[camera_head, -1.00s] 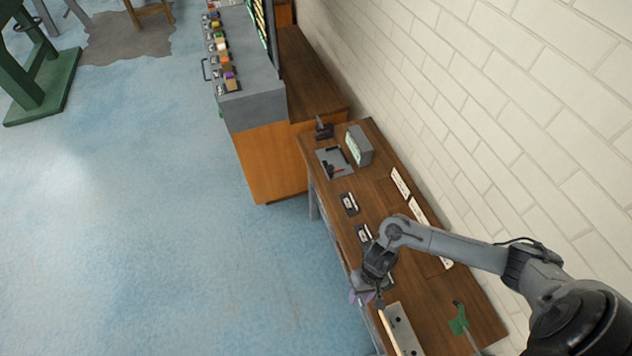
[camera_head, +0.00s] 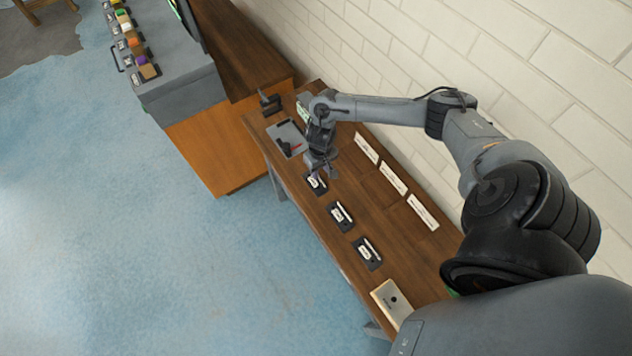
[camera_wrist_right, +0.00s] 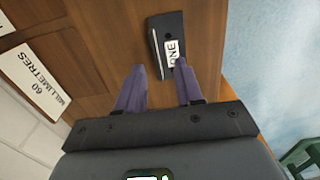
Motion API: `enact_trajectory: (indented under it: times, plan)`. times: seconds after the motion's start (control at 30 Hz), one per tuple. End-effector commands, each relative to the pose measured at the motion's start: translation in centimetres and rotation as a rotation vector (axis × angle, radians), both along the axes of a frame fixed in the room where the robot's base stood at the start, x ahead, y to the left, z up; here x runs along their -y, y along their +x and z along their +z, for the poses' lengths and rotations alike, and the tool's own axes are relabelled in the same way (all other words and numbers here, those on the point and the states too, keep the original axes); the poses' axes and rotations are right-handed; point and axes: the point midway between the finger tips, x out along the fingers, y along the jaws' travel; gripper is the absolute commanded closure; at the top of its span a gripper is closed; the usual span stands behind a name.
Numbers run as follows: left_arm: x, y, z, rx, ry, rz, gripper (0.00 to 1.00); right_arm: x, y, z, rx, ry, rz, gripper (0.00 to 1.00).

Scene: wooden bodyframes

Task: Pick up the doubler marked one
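A black holder (camera_wrist_right: 155,22) with a white label reading ONE (camera_wrist_right: 173,52) and a thin pale strip (camera_wrist_right: 155,55) beside the label lies on the wooden bench in the right wrist view. The strip looks like the doubler, but it is too small to be sure. My right gripper (camera_wrist_right: 161,75) is open and empty, its purple fingertips just short of the holder, the right one close to the label. In the head view the right gripper (camera_head: 321,166) hangs over the far holder (camera_head: 316,184), partly covering it. My left gripper is in neither view.
Two similar holders lie nearer on the bench, a middle one (camera_head: 341,216) and a near one (camera_head: 367,253). White label strips (camera_head: 393,178) run along the wall side. A grey tray (camera_head: 287,139) lies beyond the gripper. A pale block (camera_head: 391,302) sits at the near end.

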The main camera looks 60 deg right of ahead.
Motion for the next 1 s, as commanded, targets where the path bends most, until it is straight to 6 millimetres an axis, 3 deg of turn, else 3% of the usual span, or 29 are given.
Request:
enact_trajectory:
  times: [0.27,0.6,0.93,1.0]
  plan:
    - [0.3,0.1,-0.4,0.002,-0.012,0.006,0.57,0.3,0.1,-1.7,0.000,-0.001,-0.002,0.64]
    - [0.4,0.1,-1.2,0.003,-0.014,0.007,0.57,1.0,0.5,-5.6,0.001,0.000,-0.001,0.64]
    - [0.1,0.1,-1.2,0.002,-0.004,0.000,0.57,1.0,0.5,-5.9,0.002,-0.001,0.000,0.64]
    - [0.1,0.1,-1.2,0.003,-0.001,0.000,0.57,1.0,0.5,-5.9,0.001,-0.002,0.000,0.75]
